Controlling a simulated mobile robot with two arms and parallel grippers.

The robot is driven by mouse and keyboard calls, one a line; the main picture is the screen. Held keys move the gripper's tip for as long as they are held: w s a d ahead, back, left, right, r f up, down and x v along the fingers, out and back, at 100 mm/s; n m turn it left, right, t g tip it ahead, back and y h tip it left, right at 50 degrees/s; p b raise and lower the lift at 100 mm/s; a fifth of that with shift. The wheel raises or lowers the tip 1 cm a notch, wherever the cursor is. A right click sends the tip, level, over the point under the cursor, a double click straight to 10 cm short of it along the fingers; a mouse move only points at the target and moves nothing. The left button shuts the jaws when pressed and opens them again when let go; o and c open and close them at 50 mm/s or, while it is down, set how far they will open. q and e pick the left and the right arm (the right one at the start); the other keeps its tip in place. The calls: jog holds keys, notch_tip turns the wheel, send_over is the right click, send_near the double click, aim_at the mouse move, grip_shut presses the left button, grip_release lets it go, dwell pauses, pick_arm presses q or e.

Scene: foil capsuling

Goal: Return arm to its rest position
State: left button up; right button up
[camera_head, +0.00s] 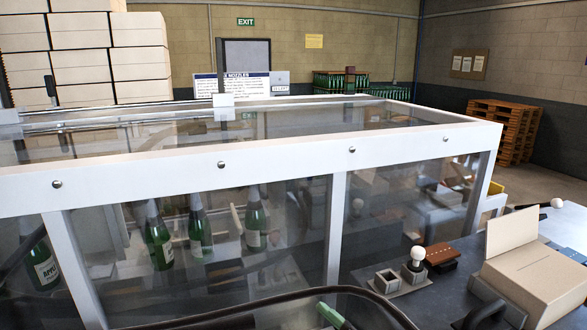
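Neither of my grippers can be made out in the head view, and no arm of mine shows clearly. A white-framed machine guard (225,165) with clear panels crosses the picture. Behind its panels several green bottles stand, among them one at the left (42,268), one in the middle (158,240) and one further right (256,222). What lies below the picture is hidden.
At the right, an open cardboard box (535,272) stands on a dark worktop (455,283). Beside it are a white-knobbed control (417,262), a small square holder (387,280) and a brown block (442,256). Stacked cartons (80,60) and wooden pallets (503,130) stand behind.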

jog(key=s+d+f+m+t+h, duration=0.1)
jog(key=d+f+m+h, duration=0.3)
jog(key=d+m+h, duration=0.45)
jog(key=s+d+f+m+t+h, duration=0.15)
jog(key=d+f+m+h, duration=0.25)
jog(key=d+m+h, duration=0.45)
jog(key=s+f+g, duration=0.7)
jog(key=s, duration=0.3)
jog(key=s+f+g, duration=0.6)
jog(key=s, duration=0.4)
notch_tip(320, 180, down, 29)
jog(key=g+b, duration=0.1)
jog(key=b, duration=0.4)
jog(key=s+d+f+b, duration=0.1)
jog(key=s+f, duration=0.6)
jog(key=f, duration=0.3)
jog(key=s+d+f+g+b, duration=0.1)
jog(key=s+d+f+b, duration=0.1)
jog(key=s+f, duration=0.6)
notch_tip(320, 180, down, 3)
jog(key=shift+s+r, duration=0.1)
jog(key=shift+s, duration=0.1)
jog(key=shift+d, duration=0.1)
